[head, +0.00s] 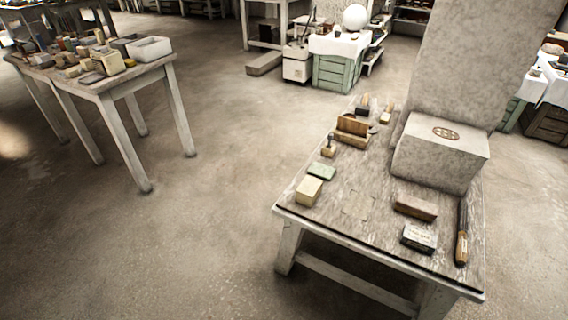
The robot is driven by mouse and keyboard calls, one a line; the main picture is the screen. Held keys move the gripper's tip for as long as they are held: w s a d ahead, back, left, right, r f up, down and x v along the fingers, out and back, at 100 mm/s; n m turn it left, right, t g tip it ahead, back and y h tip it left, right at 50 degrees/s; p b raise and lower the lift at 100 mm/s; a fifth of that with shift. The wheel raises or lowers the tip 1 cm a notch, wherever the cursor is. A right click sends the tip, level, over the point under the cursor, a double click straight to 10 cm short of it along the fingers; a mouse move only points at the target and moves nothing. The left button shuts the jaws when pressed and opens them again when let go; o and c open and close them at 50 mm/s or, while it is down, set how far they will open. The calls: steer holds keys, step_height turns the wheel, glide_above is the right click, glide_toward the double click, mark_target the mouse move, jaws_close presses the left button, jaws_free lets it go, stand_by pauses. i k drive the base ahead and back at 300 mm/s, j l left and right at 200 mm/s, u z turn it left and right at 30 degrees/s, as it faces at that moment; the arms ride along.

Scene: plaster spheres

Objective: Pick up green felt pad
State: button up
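A small flat green pad (321,171) lies on the wooden table (345,223) at the right, near its left edge. It sits just behind a pale yellow block (308,191), and a small dark-handled tool (328,146) stands a little farther back. The pad's top looks uncovered. My gripper does not show in the head view.
A large stone block (440,150) stands at the table's back right. A brown block (415,207), a dark labelled box (419,238) and a long-handled tool (462,235) lie toward the front right. Another crowded table (105,90) is at left, with open floor between.

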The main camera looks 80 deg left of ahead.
mark_target(323, 172)
steer(key=u, duration=2.2)
steer(key=z, duration=3.35)
steer(key=u, duration=3.2)
steer(key=i+u, duration=0.1)
steer(key=i+j, duration=0.05)
